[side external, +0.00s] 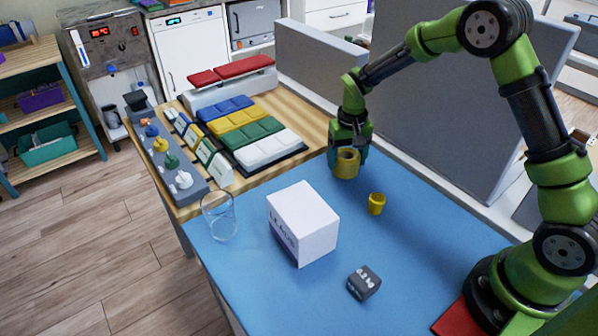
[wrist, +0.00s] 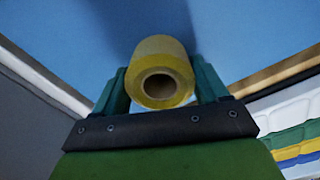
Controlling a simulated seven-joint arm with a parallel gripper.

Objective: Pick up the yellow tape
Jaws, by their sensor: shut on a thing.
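The yellow tape (side external: 346,163) is a roll with a brown core. It is between the fingers of my gripper (side external: 349,155), which is shut on it near the far edge of the blue mat. In the wrist view the tape (wrist: 162,72) sits between the two green fingers (wrist: 162,88), its hollow core facing the camera. The blue mat shows behind it with a dark shadow. I cannot tell exactly how high the tape is above the mat.
A white box (side external: 303,222), a clear glass (side external: 219,215) and a dark grey block (side external: 364,282) are on the blue mat (side external: 430,250). A grey partition (side external: 420,120) rises behind. Colored pads (side external: 240,122) lie left.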

